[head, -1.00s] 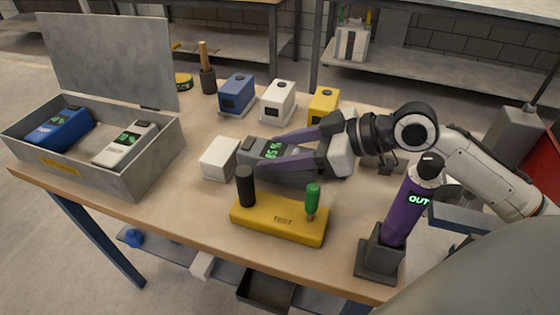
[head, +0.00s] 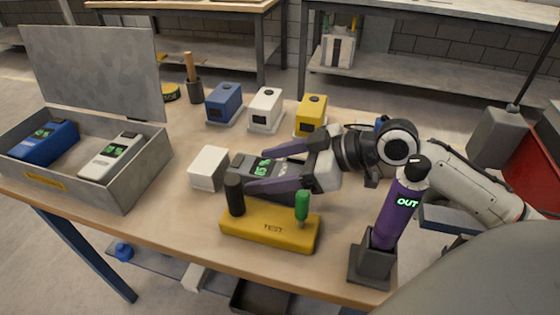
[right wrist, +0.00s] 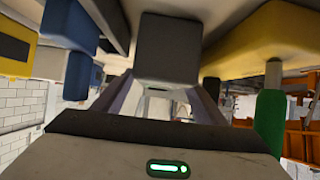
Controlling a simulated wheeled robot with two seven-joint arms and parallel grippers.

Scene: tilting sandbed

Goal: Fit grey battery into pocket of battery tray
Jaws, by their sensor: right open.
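The grey battery (head: 243,163), with a green-lit display, lies on the table behind the yellow test block. My right gripper (head: 256,171) is open, its two purple fingers reaching left over it, one along each side. In the right wrist view a dark grey block (right wrist: 168,48), seemingly the battery's end, shows between the fingers; whether they touch it I cannot tell. A grey metal box (head: 128,190) at the left, seemingly the battery tray, has its lid up. It holds a blue battery (head: 42,143) and a white battery (head: 108,158). Its floor is partly hidden. My left gripper is out of view.
The yellow test block (head: 270,228), with black and green posts, stands just in front of my gripper. A white block (head: 208,168) stands left of the grey battery. Blue (head: 224,102), white (head: 265,108) and yellow (head: 311,113) units stand behind. A purple cylinder (head: 398,208) stands front right.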

